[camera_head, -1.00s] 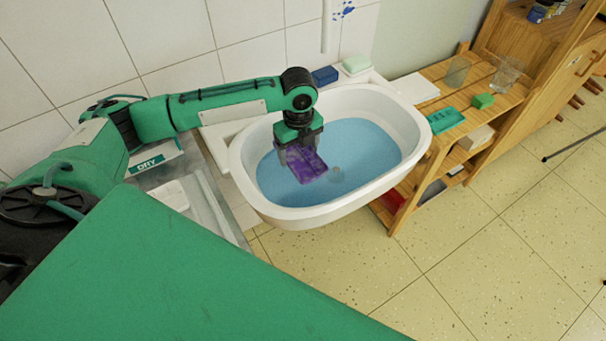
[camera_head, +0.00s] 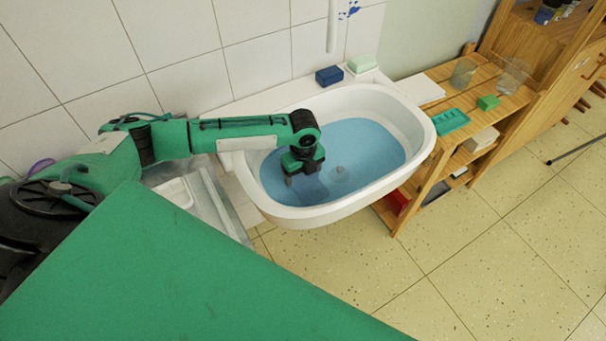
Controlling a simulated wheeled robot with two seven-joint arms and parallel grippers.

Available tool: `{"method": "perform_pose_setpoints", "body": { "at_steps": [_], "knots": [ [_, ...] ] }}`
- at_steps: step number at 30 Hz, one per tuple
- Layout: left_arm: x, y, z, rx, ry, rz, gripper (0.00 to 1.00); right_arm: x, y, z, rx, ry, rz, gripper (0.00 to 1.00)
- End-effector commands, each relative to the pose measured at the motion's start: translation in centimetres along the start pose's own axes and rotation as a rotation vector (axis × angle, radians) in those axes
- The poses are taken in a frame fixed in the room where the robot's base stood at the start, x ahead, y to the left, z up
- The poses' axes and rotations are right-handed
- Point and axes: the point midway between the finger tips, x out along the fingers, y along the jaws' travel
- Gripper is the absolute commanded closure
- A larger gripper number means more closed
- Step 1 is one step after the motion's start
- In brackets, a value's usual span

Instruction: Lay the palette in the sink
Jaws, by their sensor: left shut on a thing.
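The white sink (camera_head: 283,213) hangs on the tiled wall and holds blue water with a round drain in the middle. My left gripper (camera_head: 304,176) points down into the left part of the sink. It is shut on the palette (camera_head: 314,190), which shows as a dark bluish shape under the water, left of the drain. The palette's outline is faint and partly hidden by the gripper; I cannot tell whether it touches the bottom. My right gripper is out of view.
A blue sponge (camera_head: 329,75) and a pale green soap bar (camera_head: 362,64) are on the ledge behind the sink. A wooden shelf to the right holds a green tray (camera_head: 450,122), a green block (camera_head: 488,103) and clear glasses (camera_head: 463,72). Open floor lies in front.

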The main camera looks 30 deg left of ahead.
Motion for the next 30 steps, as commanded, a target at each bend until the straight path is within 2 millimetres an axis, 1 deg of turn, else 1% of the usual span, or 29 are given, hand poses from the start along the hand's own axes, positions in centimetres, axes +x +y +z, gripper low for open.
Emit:
{"method": "perform_pose_setpoints", "body": {
  "at_steps": [3, 4, 7, 16, 19, 23, 30],
  "knots": [
    [0.2, 0.0, 0.0, -0.001, 0.000, 0.000, 0.49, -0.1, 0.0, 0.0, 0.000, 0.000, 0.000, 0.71],
    [0.3, 0.0, 0.0, -0.001, 0.000, 0.000, 0.24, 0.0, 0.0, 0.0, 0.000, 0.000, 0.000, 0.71],
    [0.2, 0.0, 0.0, 0.000, 0.000, 0.000, 0.04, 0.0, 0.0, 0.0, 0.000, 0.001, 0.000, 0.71],
    [0.1, 0.0, 0.0, 0.000, 0.000, 0.000, 0.04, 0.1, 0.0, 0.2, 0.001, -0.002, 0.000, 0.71],
    [-0.6, 0.0, 0.0, 0.000, 0.000, -0.002, 0.04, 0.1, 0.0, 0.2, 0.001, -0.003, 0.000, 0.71],
    [-2.7, -0.1, 0.1, 0.001, -0.002, -0.004, 0.04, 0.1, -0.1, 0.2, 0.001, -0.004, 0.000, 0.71],
    [-8.0, -0.1, 0.1, 0.001, -0.001, -0.004, 0.04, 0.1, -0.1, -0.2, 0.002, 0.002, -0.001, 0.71]
  ]
}}
